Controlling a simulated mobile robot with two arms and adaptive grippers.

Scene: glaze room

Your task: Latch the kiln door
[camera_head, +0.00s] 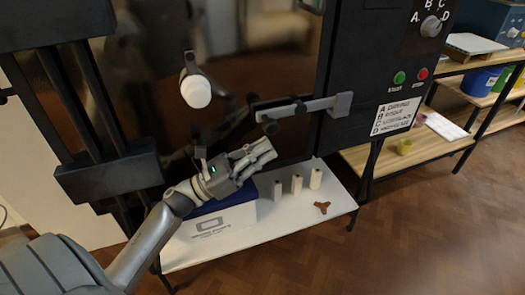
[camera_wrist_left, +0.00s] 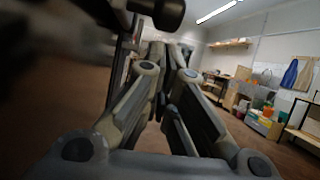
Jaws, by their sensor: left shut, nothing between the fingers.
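The kiln door (camera_head: 235,50) is a dark, glossy panel that looks closed against its frame. A grey latch bar (camera_head: 300,107) lies nearly level across the door's right edge. Its right end meets a grey bracket (camera_head: 342,104) on the black control cabinet; I cannot tell whether it is fully seated. A dark knob (camera_head: 270,127) hangs at the bar's left end. My left gripper (camera_head: 268,150) is shut and empty, just below that knob and apparently apart from it. In the left wrist view, the shut fingers (camera_wrist_left: 168,55) point forward under a dark rounded knob (camera_wrist_left: 168,12). My right gripper is out of view.
A white table (camera_head: 270,225) below the door holds a blue-lidded white box (camera_head: 215,232), several pale cylinders (camera_head: 297,185) and a brown three-armed piece (camera_head: 322,207). A white plug (camera_head: 195,90) sticks out of the door. Wooden shelves (camera_head: 440,150) stand at right.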

